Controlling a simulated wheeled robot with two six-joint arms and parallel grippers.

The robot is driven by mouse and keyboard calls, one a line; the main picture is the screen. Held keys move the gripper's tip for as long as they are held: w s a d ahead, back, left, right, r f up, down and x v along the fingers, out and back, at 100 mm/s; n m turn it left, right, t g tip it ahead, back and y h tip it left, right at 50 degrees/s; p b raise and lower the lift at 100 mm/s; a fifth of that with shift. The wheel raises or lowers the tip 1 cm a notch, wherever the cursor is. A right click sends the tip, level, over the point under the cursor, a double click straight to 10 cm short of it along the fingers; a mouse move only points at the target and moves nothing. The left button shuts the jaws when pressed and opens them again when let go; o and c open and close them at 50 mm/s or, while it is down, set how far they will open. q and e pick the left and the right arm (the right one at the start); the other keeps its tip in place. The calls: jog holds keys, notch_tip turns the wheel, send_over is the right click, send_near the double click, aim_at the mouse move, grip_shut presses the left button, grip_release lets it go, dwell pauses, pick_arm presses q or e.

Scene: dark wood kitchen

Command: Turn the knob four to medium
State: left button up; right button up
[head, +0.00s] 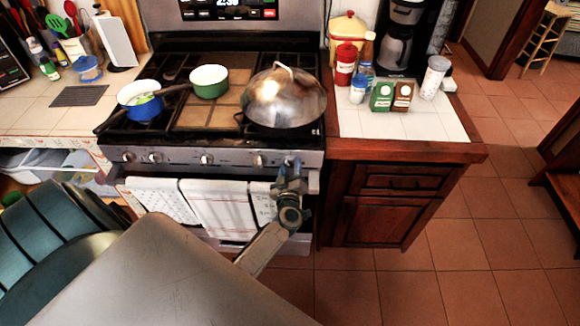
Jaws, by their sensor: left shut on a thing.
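The stove front (180,158) carries a row of knobs. Visible from left to right are a first knob (130,156), a second (155,157), a third (206,159) and a fourth (258,160). My left gripper (291,162) is at the right end of this panel, to the right of the fourth visible knob. It is shut on a knob there, which the fingers mostly hide. The knob's setting cannot be read. My right gripper is not in view.
A blue pot (142,108), a green pot (209,90) and a large domed metal lid (285,97) sit on the stove top. Towels (215,205) hang below the panel. Jars and a coffee maker (402,38) stand on the right counter.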

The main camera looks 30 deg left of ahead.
pick_arm(q)
jog(key=n, duration=0.2)
jog(key=shift+n, duration=0.4)
jog(key=n, duration=0.2)
jog(key=shift+f+n, duration=0.1)
jog(key=shift+n, duration=0.3)
jog(key=n+b, duration=0.1)
jog(key=n, duration=0.2)
jog(key=shift+n, duration=1.2)
jog(key=o, duration=1)
jog(key=shift+c, duration=0.2)
